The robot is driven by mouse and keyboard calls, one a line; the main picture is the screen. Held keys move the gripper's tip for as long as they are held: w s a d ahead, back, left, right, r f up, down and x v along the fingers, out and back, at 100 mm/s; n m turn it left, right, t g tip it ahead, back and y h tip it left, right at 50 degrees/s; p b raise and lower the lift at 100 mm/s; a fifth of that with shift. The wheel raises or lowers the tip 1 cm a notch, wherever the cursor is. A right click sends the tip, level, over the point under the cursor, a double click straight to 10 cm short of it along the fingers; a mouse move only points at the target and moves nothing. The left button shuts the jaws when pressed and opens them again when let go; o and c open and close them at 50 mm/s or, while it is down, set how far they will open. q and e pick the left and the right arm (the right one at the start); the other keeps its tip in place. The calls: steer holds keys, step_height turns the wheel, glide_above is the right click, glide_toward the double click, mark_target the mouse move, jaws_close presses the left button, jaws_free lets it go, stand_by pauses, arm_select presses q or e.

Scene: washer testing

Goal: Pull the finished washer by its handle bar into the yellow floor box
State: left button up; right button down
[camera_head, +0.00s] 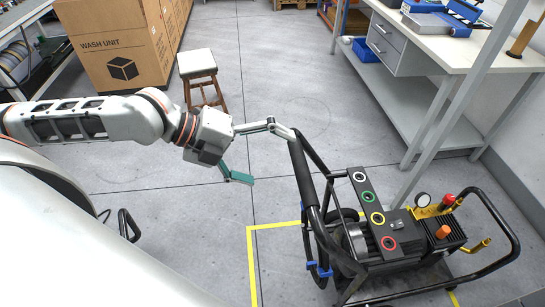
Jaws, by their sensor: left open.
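The washer (376,225) is a black tubular-framed machine with colored rings on its top plate, at the lower right. Its padded handle bar (304,172) rises on its left side. My left gripper (265,155) is open just left of the handle bar. Its upper finger reaches the bar's top end; I cannot tell whether it touches. Its lower, teal-padded finger hangs apart from the bar. The yellow floor box (251,262) shows as lines left of and behind the washer, which stands at least partly over it and hides much of it. My right gripper is not in view.
A workbench (460,52) with drawers stands at the upper right, its leg close behind the washer. A cardboard box (118,45) and a stool (197,64) stand at the upper left. The floor between stool and washer is clear.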

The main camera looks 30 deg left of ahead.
mark_target(296, 170)
arm_select(q)
steer(key=b+x, duration=0.4)
steer(key=x, duration=0.5)
steer(key=shift+f, duration=0.15)
steer(key=shift+w+d+f, duration=0.15)
steer(key=shift+d, duration=0.1)
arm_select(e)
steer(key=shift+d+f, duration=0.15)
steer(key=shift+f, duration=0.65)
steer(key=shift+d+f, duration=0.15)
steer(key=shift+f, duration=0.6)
arm_select(q)
steer(key=shift+c, duration=0.4)
jaws_close()
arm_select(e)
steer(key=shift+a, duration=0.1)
